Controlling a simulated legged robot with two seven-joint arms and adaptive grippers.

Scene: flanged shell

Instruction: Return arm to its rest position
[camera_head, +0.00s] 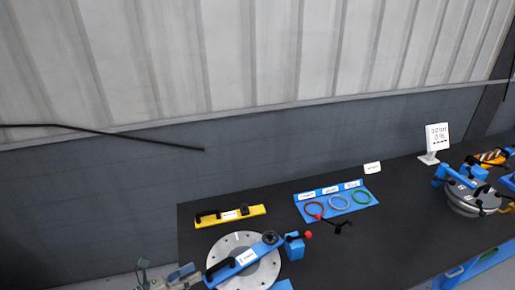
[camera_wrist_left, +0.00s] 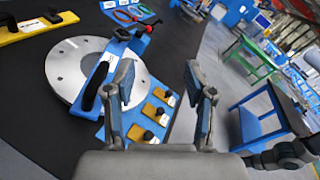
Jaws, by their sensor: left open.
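My left gripper (camera_head: 166,271) is at the bottom edge of the head view, left of the table and apart from everything on it. In the left wrist view its two fingers (camera_wrist_left: 160,72) are spread with nothing between them. The round grey flange (camera_head: 226,250) lies on the black table, with a blue bar (camera_head: 243,261) with a black handle across it. The flange also shows in the left wrist view (camera_wrist_left: 66,69), to the left of the fingers. My right gripper is not in view.
A yellow holder (camera_head: 230,216) lies behind the flange. A blue tray (camera_head: 311,196) holds red, white and green rings. A small display (camera_head: 434,142) and a grey round assembly (camera_head: 467,200) stand at the right. The black table (camera_head: 380,245) is clear between.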

